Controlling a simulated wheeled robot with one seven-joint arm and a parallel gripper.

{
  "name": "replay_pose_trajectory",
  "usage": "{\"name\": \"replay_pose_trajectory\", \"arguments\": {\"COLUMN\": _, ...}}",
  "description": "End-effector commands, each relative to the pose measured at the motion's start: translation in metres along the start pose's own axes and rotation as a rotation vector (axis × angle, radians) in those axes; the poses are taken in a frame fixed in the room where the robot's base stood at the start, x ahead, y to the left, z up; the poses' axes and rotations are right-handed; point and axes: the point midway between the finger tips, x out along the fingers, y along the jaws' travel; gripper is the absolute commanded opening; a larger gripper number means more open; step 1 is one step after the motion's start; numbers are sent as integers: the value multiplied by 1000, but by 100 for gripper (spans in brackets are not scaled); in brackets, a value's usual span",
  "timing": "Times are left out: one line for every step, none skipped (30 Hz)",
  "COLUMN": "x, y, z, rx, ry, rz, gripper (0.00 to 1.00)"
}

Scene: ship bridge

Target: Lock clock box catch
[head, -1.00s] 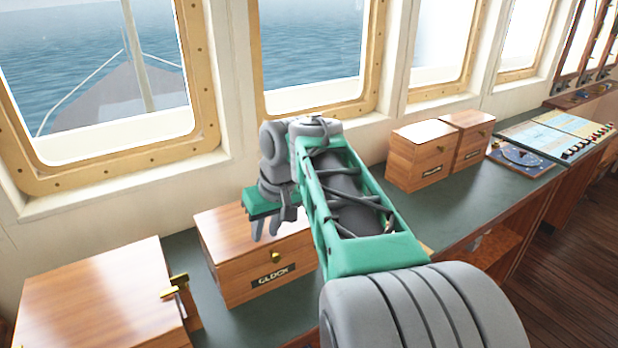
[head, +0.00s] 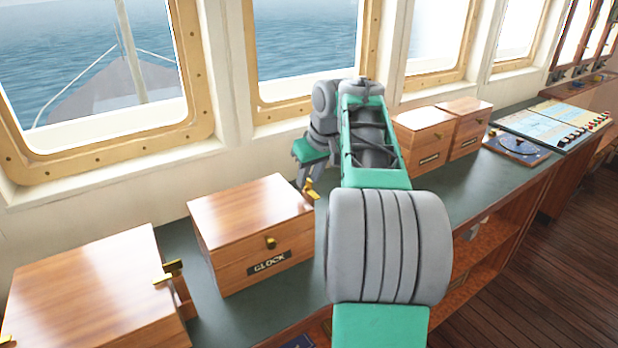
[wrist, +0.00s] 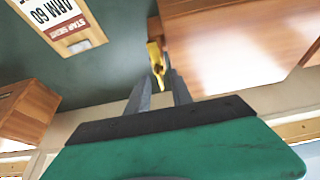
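The clock box (head: 232,207) is a wooden box with a closed lid, a brass knob (head: 270,243) and a CLOCK label on its front. Its brass catch (head: 311,188) is at the box's right end. In the wrist view the catch (wrist: 156,58) stands out from the wood of the box (wrist: 225,45). My gripper (head: 303,180) is at that right end, fingers pointing down. In the wrist view its two grey fingers (wrist: 160,88) are apart, with the catch's near tip at the gap between them. Whether they touch it I cannot tell.
A larger wooden box (head: 90,280) with brass fittings stands at the left. Two smaller boxes (head: 424,130) stand at the right, beyond my arm. A wooden label plate (wrist: 62,22) shows in the wrist view. The green counter (head: 205,270) is bare between the boxes.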

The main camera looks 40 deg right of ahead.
Motion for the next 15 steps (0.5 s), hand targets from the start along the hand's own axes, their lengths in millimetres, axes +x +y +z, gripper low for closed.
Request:
{"name": "replay_pose_trajectory", "arguments": {"x": 0, "y": 0, "z": 0, "rx": 0, "ry": 0, "rz": 0, "gripper": 27}}
{"name": "replay_pose_trajectory", "arguments": {"x": 0, "y": 0, "z": 0, "rx": 0, "ry": 0, "rz": 0, "gripper": 27}}
{"name": "replay_pose_trajectory", "arguments": {"x": 0, "y": 0, "z": 0, "rx": 0, "ry": 0, "rz": 0, "gripper": 25}}
{"name": "replay_pose_trajectory", "arguments": {"x": 0, "y": 0, "z": 0, "rx": 0, "ry": 0, "rz": 0, "gripper": 23}}
{"name": "replay_pose_trajectory", "arguments": {"x": 0, "y": 0, "z": 0, "rx": 0, "ry": 0, "rz": 0, "gripper": 20}}
{"name": "replay_pose_trajectory", "arguments": {"x": -1, "y": 0, "z": 0, "rx": 0, "ry": 0, "rz": 0, "gripper": 17}}
{"name": "replay_pose_trajectory", "arguments": {"x": -1, "y": 0, "z": 0, "rx": 0, "ry": 0, "rz": 0, "gripper": 15}}
{"name": "replay_pose_trajectory", "arguments": {"x": -1, "y": 0, "z": 0, "rx": 0, "ry": 0, "rz": 0, "gripper": 12}}
{"name": "replay_pose_trajectory", "arguments": {"x": -1, "y": 0, "z": 0, "rx": 0, "ry": 1, "rz": 0, "gripper": 9}}
{"name": "replay_pose_trajectory", "arguments": {"x": -1, "y": 0, "z": 0, "rx": 0, "ry": 1, "rz": 0, "gripper": 6}}
{"name": "replay_pose_trajectory", "arguments": {"x": -1, "y": 0, "z": 0, "rx": 0, "ry": 1, "rz": 0, "gripper": 4}}
{"name": "replay_pose_trajectory", "arguments": {"x": -1, "y": 0, "z": 0, "rx": 0, "ry": 1, "rz": 0, "gripper": 1}}
{"name": "replay_pose_trajectory", "arguments": {"x": -1, "y": 0, "z": 0, "rx": 0, "ry": 1, "rz": 0, "gripper": 0}}
{"name": "replay_pose_trajectory", "arguments": {"x": -1, "y": 0, "z": 0, "rx": 0, "ry": 1, "rz": 0, "gripper": 0}}
{"name": "replay_pose_trajectory", "arguments": {"x": -1, "y": 0, "z": 0, "rx": 0, "ry": 1, "rz": 0, "gripper": 0}}
